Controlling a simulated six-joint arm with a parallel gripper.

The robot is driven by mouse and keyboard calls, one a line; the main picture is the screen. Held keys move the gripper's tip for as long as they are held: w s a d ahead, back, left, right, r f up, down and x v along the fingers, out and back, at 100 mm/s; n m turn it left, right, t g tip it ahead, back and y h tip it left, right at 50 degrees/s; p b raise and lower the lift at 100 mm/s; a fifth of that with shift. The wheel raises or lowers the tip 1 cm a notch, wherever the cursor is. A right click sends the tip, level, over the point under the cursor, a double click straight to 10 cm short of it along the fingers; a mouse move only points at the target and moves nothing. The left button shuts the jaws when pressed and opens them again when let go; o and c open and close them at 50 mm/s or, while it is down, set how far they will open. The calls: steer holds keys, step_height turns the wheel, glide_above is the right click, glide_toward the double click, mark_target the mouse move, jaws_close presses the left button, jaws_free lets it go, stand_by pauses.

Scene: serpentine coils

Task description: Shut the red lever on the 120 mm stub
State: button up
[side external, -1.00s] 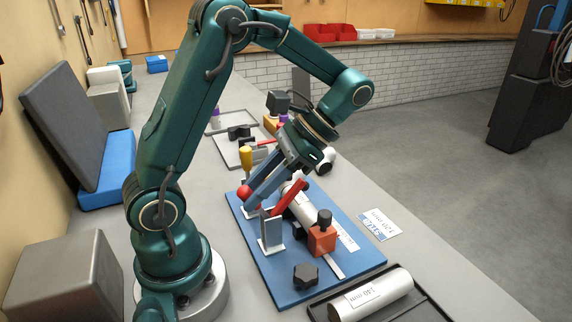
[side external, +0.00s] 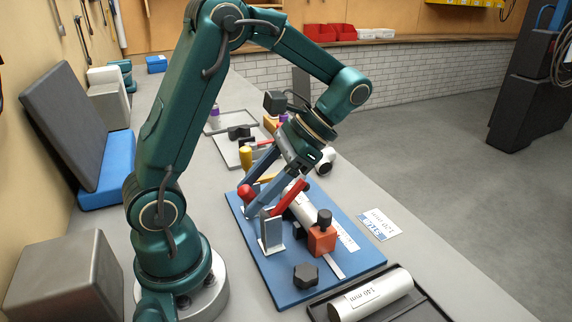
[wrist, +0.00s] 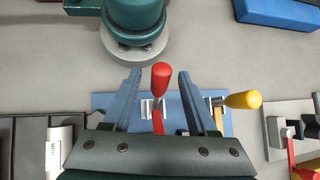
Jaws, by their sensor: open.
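The white stub (side external: 303,208) lies in a fixture on the blue board (side external: 292,285). A red lever with a round knob (side external: 245,192) stands at the board's left side; in the wrist view its knob (wrist: 160,76) points up the picture. My gripper (side external: 249,197) is open, with one blue finger on each side of the red knob. In the wrist view my gripper (wrist: 157,82) shows a gap on both sides of the knob. Part of the lever arm is hidden behind a finger in the side view. A card reading 120 mm (side external: 381,223) lies beside the board.
A yellow-handled lever (wrist: 243,100) stands close to the right finger in the wrist view. An orange block with a dark knob (side external: 322,239) and a dark knob (side external: 306,275) are on the board. A 140 mm stub (side external: 372,295) lies in a dark tray at the front.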

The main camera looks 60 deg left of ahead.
steer(key=shift+s+f+t, duration=0.3)
steer(key=shift+s+t, duration=0.3)
steer(key=shift+t, duration=0.4)
steer(key=shift+s+f+t, duration=0.25)
steer(key=shift+s+t, duration=0.3)
steer(key=shift+t, duration=0.45)
steer(key=v, duration=0.5)
steer(key=shift+f, duration=0.1)
steer(key=shift+s+d+r+t, duration=0.2)
steer(key=shift+s+r+t, duration=0.05)
steer(key=shift+r+t, duration=0.3)
steer(key=n+t+h, duration=0.2)
steer(key=n+t, duration=0.2)
steer(key=n, duration=1.5)
glide_above(327, 215)
step_height(327, 215, down, 3)
steer(key=shift+d+r+g, duration=0.1)
steer(key=shift+d+g, duration=0.05)
steer(key=shift+g, duration=0.1)
step_height(327, 215, down, 7)
steer(key=shift+f, duration=0.15)
steer(key=shift+d, duration=0.55)
